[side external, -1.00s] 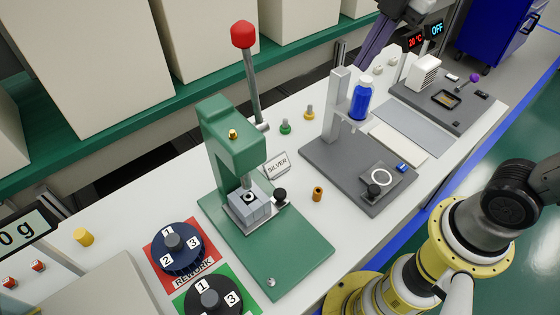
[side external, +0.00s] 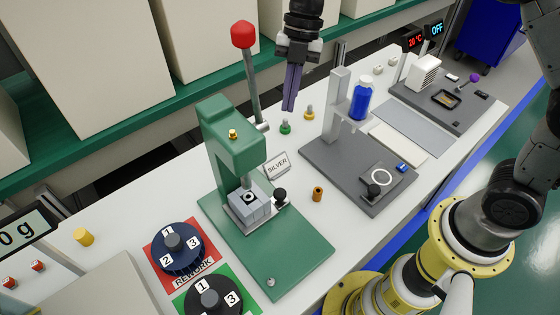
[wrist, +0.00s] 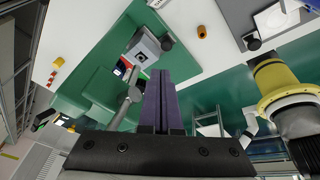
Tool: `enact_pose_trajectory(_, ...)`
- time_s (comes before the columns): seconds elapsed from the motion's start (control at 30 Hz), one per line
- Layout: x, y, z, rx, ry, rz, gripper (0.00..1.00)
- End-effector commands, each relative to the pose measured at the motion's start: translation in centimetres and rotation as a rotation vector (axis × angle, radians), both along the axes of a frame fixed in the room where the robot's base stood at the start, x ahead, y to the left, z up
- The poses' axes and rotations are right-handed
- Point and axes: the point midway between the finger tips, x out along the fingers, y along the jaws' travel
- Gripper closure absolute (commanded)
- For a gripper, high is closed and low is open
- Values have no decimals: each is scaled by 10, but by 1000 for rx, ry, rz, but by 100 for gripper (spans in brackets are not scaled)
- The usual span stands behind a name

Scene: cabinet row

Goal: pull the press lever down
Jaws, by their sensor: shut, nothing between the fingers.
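The green press (side external: 232,140) stands on its green base plate (side external: 290,245) on the white bench. Its lever (side external: 252,85) is a grey rod standing nearly upright, slightly tilted, with a red knob (side external: 243,35) at the top. My gripper (side external: 289,107) points down to the right of the lever, apart from it, with its long purple fingers shut and empty. In the wrist view the purple fingers (wrist: 161,80) lie together, and the press's grey block (wrist: 143,50) and part of the grey lever (wrist: 128,100) show beyond them.
A grey stand with a blue bottle (side external: 360,101) is right of the press. Two round dials, one by the REWORK label (side external: 193,272), sit at its left. A SILVER sign (side external: 277,165) and small green and yellow pegs stand behind. Large beige boxes (side external: 100,60) line the back shelf.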

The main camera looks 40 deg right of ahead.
Motion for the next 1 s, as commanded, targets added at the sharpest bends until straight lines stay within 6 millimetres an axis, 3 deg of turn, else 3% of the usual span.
enact_pose_trajectory(0.33, 2, 18, -61, -13, 116, 37, 100)
enact_pose_trajectory(0.7, -17, 36, -119, -19, 145, 49, 100)
enact_pose_trajectory(1.0, -24, 43, -145, -19, 143, 48, 100)
